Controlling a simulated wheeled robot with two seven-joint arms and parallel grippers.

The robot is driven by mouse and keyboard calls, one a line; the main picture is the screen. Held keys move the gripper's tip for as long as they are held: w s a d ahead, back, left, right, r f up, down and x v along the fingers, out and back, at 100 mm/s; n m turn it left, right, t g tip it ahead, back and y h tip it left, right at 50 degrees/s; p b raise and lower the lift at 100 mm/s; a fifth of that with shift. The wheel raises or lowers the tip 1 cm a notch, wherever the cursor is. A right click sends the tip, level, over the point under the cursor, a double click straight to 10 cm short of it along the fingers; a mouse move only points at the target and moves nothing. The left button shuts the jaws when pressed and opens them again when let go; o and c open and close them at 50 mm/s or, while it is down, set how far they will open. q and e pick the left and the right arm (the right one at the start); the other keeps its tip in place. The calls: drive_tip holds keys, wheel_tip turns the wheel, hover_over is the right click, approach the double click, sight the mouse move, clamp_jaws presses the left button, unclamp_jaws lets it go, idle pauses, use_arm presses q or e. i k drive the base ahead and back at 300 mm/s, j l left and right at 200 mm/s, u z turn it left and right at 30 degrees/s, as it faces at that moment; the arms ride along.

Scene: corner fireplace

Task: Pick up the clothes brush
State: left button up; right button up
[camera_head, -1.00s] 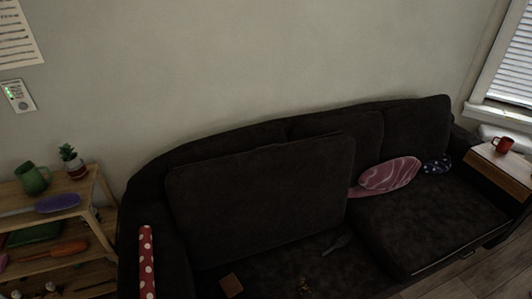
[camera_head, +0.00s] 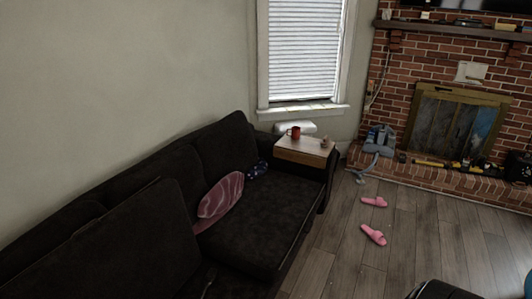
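I cannot make out a clothes brush for certain in the head view. A small dark thing with a thin handle (camera_head: 208,284) lies on the seat of the dark sofa (camera_head: 243,230), low in the picture; it is too dim to name. A small pale brown thing (camera_head: 325,142) stands on the wooden side table (camera_head: 303,154) next to a red mug (camera_head: 294,132); its kind is unclear.
A pink patterned cushion (camera_head: 220,199) and a dark blue spotted one (camera_head: 257,170) lie on the sofa. Pink slippers (camera_head: 373,234) lie on the wooden floor (camera_head: 415,235). A brick fireplace (camera_head: 456,125) stands at the right, with a grey vacuum-like device (camera_head: 379,141) beside it.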

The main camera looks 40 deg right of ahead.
sight(326, 141)
drive_tip(key=z, duration=1.75)
